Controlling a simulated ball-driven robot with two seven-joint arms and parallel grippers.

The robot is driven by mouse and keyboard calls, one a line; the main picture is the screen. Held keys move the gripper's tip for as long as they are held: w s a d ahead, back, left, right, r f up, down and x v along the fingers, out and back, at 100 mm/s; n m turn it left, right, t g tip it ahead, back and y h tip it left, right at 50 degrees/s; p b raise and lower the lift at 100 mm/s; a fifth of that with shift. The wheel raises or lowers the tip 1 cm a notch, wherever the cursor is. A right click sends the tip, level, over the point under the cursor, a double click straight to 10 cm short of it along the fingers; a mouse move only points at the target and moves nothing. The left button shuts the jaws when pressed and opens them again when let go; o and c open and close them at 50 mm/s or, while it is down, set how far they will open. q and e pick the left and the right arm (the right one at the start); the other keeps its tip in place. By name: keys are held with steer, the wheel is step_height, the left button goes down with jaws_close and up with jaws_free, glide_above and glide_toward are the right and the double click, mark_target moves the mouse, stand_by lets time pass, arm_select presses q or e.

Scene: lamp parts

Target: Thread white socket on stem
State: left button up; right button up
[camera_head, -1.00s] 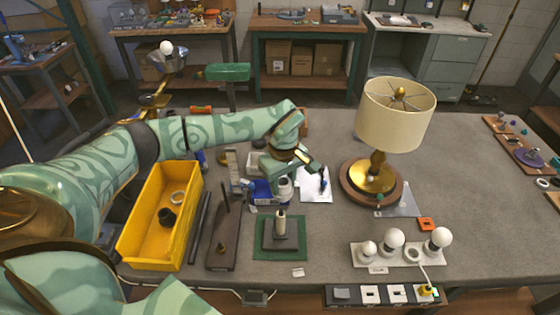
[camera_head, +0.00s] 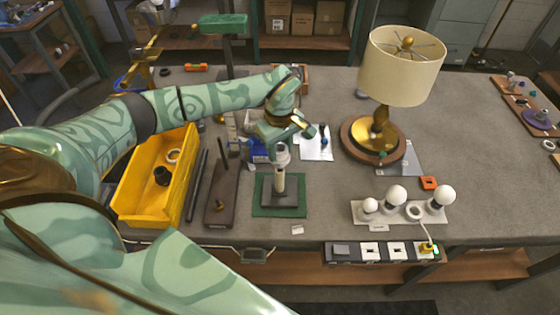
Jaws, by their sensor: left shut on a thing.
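The stem (camera_head: 280,183) stands upright, pale in colour, on a dark square base (camera_head: 279,199) on a green mat (camera_head: 299,209). My left gripper (camera_head: 283,141) is right over the stem, shut on the white socket (camera_head: 282,156). The socket lines up with the stem's top in this view. I cannot tell whether it touches the stem or sits around it. The fingers partly hide the socket. My right gripper is out of view.
A yellow bin (camera_head: 143,203) with rings stands at left, beside a dark board (camera_head: 222,193) with an upright rod. A lamp (camera_head: 401,70) and bulbs (camera_head: 397,195) stand to the right.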

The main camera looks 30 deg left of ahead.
arm_select(q)
steer(key=shift+f+b, duration=0.4)
steer(key=shift+f, duration=0.45)
stand_by(0.6)
stand_by(0.7)
steer(key=shift+f, duration=0.35)
stand_by(1.0)
steer(key=shift+o, duration=1.4)
steer(key=shift+s, duration=0.1)
steer(key=c, duration=0.4)
steer(key=shift+s+f, duration=0.15)
steer(key=shift+f, duration=0.05)
steer(key=shift+p, duration=0.3)
